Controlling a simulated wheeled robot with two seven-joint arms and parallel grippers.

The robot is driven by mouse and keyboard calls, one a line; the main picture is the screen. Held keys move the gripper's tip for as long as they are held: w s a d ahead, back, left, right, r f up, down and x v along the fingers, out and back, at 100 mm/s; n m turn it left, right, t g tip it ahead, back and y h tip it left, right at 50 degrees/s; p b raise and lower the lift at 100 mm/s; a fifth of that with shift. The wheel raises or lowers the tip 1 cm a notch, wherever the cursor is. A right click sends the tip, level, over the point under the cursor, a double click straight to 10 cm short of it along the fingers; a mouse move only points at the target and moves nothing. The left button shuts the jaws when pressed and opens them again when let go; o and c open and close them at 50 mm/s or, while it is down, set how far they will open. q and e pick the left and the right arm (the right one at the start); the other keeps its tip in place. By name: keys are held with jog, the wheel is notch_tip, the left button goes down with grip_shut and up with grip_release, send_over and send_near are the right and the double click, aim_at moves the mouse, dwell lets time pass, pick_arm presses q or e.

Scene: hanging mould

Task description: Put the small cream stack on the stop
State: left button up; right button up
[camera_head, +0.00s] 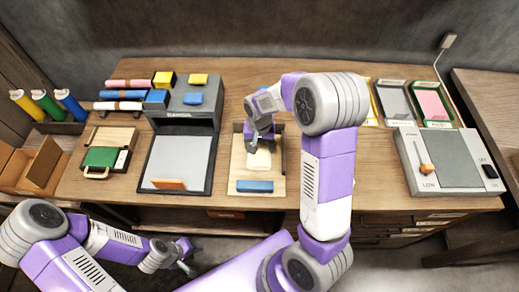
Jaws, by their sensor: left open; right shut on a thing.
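My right gripper (261,138) points down over a wooden board (236,168) in the middle of the table. It is shut on the small cream stack (259,160), which shows just below the fingers, over the board. I cannot tell whether the stack touches the board. A blue bar (255,186) lies along the board's front edge; an orange-brown bar (168,184) lies at the front of the grey machine's plate (178,160). I cannot tell which is the stop. My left gripper (188,258) is open and empty, low in front of the table.
The grey machine (187,105) with blue and yellow blocks stands left of the board. A grey hotplate-like box (452,160) and framed trays (394,101) stand right. Bare table lies right of my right arm.

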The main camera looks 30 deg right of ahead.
notch_tip(320, 180, down, 2)
jog(key=shift+f, duration=0.1)
jog(key=shift+f+b, duration=0.15)
jog(key=shift+b, duration=0.15)
jog(key=o, duration=1.2)
jog(key=shift+r+p, duration=0.35)
jog(key=shift+r, duration=0.25)
notch_tip(320, 180, up, 11)
jog(key=p, duration=0.3)
jog(key=shift+r, duration=0.15)
